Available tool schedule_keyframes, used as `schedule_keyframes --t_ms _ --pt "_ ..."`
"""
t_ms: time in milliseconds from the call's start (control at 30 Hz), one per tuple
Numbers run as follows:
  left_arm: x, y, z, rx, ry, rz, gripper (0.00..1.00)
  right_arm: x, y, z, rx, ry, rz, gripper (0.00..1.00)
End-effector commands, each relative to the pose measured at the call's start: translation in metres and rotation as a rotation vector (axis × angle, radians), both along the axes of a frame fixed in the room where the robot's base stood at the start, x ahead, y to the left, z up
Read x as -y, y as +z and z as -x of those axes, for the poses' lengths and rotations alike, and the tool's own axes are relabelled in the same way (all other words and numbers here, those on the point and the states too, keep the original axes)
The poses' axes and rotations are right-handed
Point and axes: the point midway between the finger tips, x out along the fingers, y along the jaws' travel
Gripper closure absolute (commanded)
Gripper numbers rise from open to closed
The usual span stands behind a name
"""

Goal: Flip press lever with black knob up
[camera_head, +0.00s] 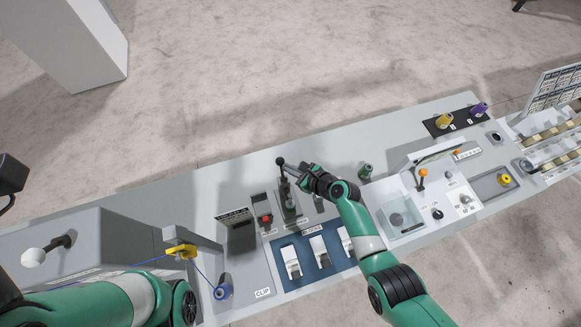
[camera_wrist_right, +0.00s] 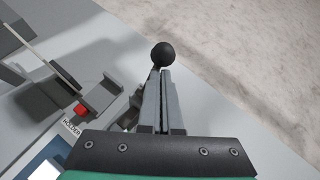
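The press lever's black knob (camera_head: 280,161) tops a dark lever that stands up, leaning slightly, from a bracket (camera_head: 290,211) on the grey bench. In the right wrist view the knob (camera_wrist_right: 163,54) sits just beyond my fingertips. My right gripper (camera_head: 294,172) reaches in from the right, close to the lever just below the knob. In the wrist view its two grey fingers (camera_wrist_right: 160,82) lie together with only a thin gap. The lever's shaft is mostly hidden there, and I cannot tell whether the fingers touch it. My left gripper is out of view.
A red button (camera_head: 266,218) stands left of the bracket. A green knob (camera_head: 365,170) and an orange-tipped lever (camera_head: 422,173) stand to the right.

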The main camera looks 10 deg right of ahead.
Motion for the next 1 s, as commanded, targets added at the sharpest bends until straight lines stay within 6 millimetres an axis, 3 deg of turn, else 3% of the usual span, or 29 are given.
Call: schedule_keyframes --t_ms 33,100,500,667,800,1000 --pt "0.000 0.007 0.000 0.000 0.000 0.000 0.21 -0.002 0.020 -0.008 0.028 -0.003 -0.010 1.00" --pt "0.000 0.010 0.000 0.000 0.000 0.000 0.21 -0.002 0.023 -0.009 0.029 -0.004 -0.011 1.00" --pt "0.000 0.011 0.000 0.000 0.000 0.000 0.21 -0.001 0.019 -0.005 0.019 -0.003 -0.006 1.00" --pt "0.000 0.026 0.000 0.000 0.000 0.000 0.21 0.003 0.028 0.001 0.018 0.000 -0.007 1.00" --pt "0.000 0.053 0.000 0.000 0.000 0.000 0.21 0.011 0.045 0.013 0.018 0.007 -0.009 1.00" --pt "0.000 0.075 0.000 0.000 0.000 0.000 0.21 0.031 0.087 0.019 0.024 0.007 -0.007 1.00"
